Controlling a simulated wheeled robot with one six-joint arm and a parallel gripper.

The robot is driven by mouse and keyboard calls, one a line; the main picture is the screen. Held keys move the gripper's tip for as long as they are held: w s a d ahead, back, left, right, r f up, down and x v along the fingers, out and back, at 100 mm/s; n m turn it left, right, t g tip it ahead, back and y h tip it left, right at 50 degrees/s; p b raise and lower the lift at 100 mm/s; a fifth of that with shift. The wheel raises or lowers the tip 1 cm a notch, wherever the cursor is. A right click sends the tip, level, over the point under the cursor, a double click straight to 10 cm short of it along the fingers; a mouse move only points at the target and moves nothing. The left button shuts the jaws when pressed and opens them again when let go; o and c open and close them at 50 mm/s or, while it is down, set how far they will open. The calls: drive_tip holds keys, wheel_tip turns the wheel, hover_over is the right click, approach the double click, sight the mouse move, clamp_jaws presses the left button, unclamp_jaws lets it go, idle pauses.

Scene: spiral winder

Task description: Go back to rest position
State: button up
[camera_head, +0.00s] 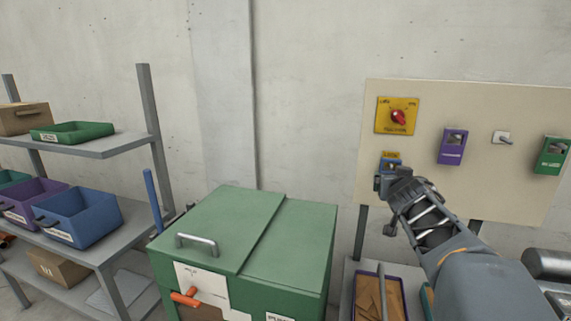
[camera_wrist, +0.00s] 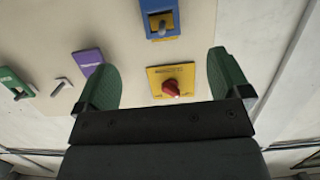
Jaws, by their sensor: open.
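My gripper (camera_head: 389,192) is raised in front of the beige switch panel (camera_head: 465,104) on the right. Its two green-padded fingers stand wide apart with nothing between them in the wrist view (camera_wrist: 163,78). The yellow plate with a red rotary knob (camera_head: 397,116) is above the gripper in the head view. In the wrist view the red knob (camera_wrist: 171,88) shows beyond the fingers. The blue switch (camera_head: 391,160) is just behind the gripper and partly hidden by it. It also shows in the wrist view (camera_wrist: 160,18).
A purple switch (camera_head: 452,147), a small toggle (camera_head: 502,138) and a green switch (camera_head: 552,155) are further right on the panel. A green lidded machine (camera_head: 240,241) stands at centre. A shelf rack (camera_head: 110,147) with bins is at left. A tray (camera_head: 378,270) sits below my arm.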

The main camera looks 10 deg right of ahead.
drive_tip(key=s+a+f+n+g+y+p, duration=0.1)
drive_tip(key=s+a+f+g, duration=0.1)
drive_tip(key=s+f+g, duration=0.3)
drive_tip(key=s+a+f+g+y, duration=0.15)
drive_tip(key=s+f, duration=0.25)
drive_tip(key=f, duration=0.4)
drive_tip(key=s+a+f+n+g+y+p, duration=0.1)
drive_tip(key=s+a+f+n+g+y, duration=0.1)
drive_tip(key=s+a, duration=0.3)
drive_tip(key=s+a+f+n+g+y+p, duration=0.2)
drive_tip(key=s+a, duration=0.4)
drive_tip(key=a, duration=0.6)
drive_tip(key=shift+a+p, duration=0.3)
drive_tip(key=shift+a, duration=0.05)
drive_tip(key=shift+c, duration=0.3)
